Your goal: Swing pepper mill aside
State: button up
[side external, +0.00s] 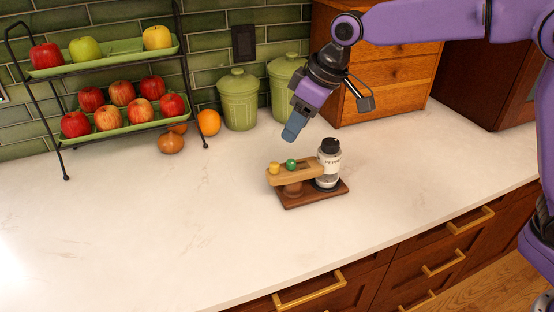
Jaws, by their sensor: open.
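A pepper container (329,165) with a black top and a pale label stands upright at the right end of a dark wooden base (303,200) on the counter. A light wooden bar (294,174) with a yellow knob (275,168) and a green knob (291,164) sits raised over the left part of the base on a round wooden post. The bar's right end reaches the container; I cannot tell whether they touch. My gripper (290,136) is open, above and behind the bar, apart from it and from the container.
A two-tier rack (107,68) of apples stands at the back left, with an orange (209,122) and onions beside it. Green canisters (238,99) and a wooden drawer box (392,85) stand behind my gripper. The white counter (150,230) is clear at left and front.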

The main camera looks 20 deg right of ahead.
aim_at(275, 164)
jog(key=x, duration=1.1)
jog(key=shift+w+a+f, duration=0.15)
jog(key=shift+f, duration=0.15)
grip_shut()
